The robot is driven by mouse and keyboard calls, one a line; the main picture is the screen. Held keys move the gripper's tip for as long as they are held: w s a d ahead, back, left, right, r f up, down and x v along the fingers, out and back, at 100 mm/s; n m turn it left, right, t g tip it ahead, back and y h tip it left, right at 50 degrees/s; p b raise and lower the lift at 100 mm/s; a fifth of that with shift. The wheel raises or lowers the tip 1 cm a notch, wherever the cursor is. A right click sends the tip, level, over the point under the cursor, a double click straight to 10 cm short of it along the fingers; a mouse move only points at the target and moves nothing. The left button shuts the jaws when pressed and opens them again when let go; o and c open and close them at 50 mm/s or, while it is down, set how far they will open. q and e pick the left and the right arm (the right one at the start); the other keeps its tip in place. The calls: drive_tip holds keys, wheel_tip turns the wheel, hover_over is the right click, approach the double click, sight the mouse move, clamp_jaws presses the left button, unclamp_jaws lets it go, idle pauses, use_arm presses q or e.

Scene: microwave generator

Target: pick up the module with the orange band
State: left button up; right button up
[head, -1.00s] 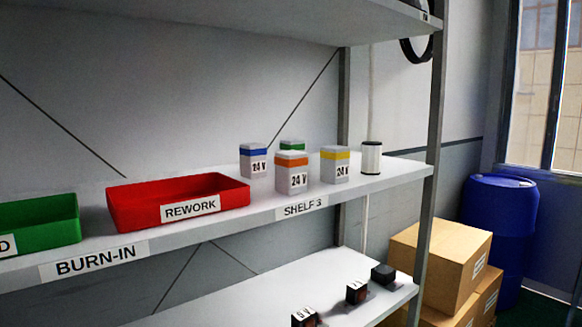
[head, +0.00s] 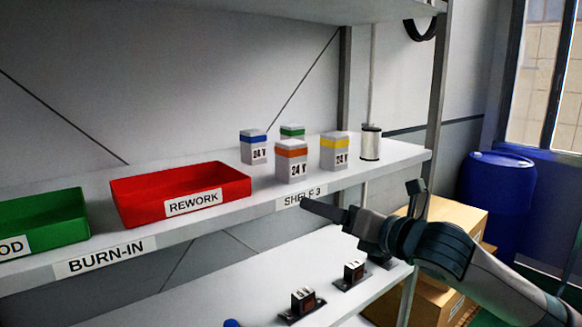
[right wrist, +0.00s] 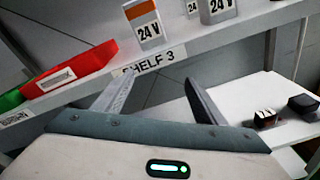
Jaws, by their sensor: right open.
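My right gripper (head: 362,198) is open and empty, in front of and below the shelf edge, apart from the module. In the right wrist view its fingers (right wrist: 159,80) point toward the shelf. My left gripper is not in view.
A red REWORK tray (head: 140,207) and a green tray (head: 45,222) stand left on the shelf. A white cylinder (head: 371,143) stands right of the modules, near an upright post. The shelf's front edge (head: 210,226) lies between gripper and module. Dark modules (head: 303,302) sit on the lower shelf.

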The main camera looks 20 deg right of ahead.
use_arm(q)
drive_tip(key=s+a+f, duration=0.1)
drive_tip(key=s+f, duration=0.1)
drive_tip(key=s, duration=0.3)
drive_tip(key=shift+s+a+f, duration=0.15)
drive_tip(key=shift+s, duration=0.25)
use_arm(e)
drive_tip(key=s+d+r+n+t, duration=0.1)
drive_tip(key=s+r+n, duration=0.3)
drive_tip(key=r, duration=0.6)
drive_tip(key=shift+d+r+n, duration=0.25)
drive_tip(key=shift+n, duration=0.75)
drive_tip(key=p, duration=0.5)
approach(298, 151)
drive_tip(key=x, duration=0.6)
drive_tip(key=shift+w+a, duration=0.2)
drive_tip(key=shift+w, duration=0.1)
drive_tip(key=shift+w+a, duration=0.15)
drive_tip(key=shift+w, duration=0.3)
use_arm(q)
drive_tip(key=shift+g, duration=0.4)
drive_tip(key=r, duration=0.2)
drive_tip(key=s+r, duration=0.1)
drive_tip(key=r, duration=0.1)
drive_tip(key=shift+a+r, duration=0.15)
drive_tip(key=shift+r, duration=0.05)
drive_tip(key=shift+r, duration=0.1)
